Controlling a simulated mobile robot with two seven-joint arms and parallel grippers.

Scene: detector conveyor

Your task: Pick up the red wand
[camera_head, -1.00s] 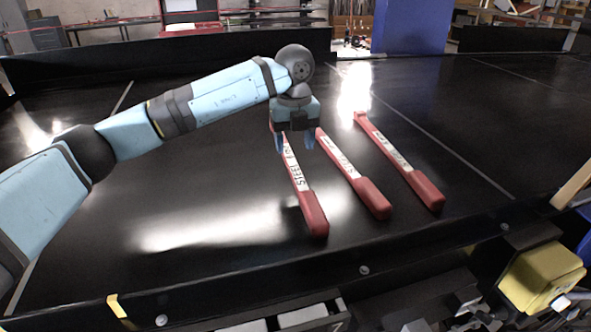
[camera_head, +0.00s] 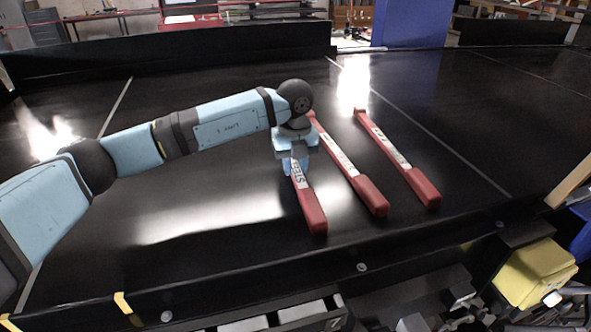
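Three red wands with white lettered labels lie side by side on the black conveyor. The left wand (camera_head: 312,210) is partly hidden by my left gripper; its red thick end and part of its label show. The middle wand (camera_head: 370,194) and the right wand (camera_head: 421,186) lie to its right, apart from it. My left gripper (camera_head: 296,170) is low over the left wand, its fingers reaching down around the label part. The fingers appear to sit on either side of the wand; whether they are closed on it I cannot tell. My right gripper is not in view.
The black conveyor (camera_head: 190,175) is clear to the left of the wands. A raised black wall (camera_head: 170,50) runs along its back, and a rim with bolts along the front. A yellow object (camera_head: 535,272) is beyond the front edge at lower right.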

